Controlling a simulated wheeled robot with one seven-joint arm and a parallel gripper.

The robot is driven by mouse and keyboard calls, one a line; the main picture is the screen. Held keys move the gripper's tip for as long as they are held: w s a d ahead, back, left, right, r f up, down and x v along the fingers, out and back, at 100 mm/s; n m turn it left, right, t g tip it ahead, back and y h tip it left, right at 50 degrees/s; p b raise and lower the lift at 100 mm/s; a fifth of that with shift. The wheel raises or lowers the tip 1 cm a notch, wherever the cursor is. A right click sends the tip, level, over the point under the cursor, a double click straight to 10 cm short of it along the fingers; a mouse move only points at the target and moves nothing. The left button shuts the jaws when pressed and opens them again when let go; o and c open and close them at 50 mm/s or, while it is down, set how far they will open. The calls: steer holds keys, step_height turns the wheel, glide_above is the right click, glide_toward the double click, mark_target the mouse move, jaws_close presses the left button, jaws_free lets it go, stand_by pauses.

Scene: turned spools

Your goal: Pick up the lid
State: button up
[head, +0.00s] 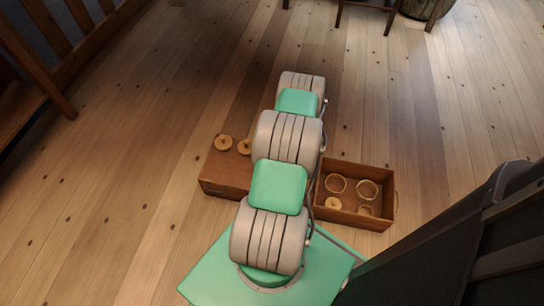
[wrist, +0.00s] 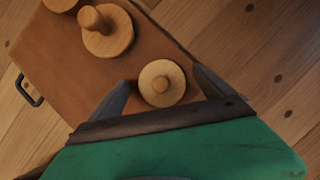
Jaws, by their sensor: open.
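A round wooden lid-like piece with a central knob (wrist: 162,85) sits on the brown top of a wooden box (wrist: 70,72). My gripper (wrist: 161,79) is open, with one dark fingertip on each side of this piece in the wrist view. Nothing is seen clamped, and I cannot tell whether the fingers touch it. Two more round pieces, one with a tall knob (wrist: 107,29) and one cut by the frame edge (wrist: 60,3), are on the same surface. In the head view my arm hides the gripper and part of the box (head: 224,172).
An open wooden crate (head: 355,220) stands right of my arm, holding several round wooden rings and a disc (head: 333,204). The box has a dark side handle (wrist: 28,92). Plank floor (head: 130,170) is clear around; a dark wooden bench (head: 30,100) is at the far left.

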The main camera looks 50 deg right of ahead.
steer(key=shift+w+f, duration=0.1)
steer(key=c, duration=1.4)
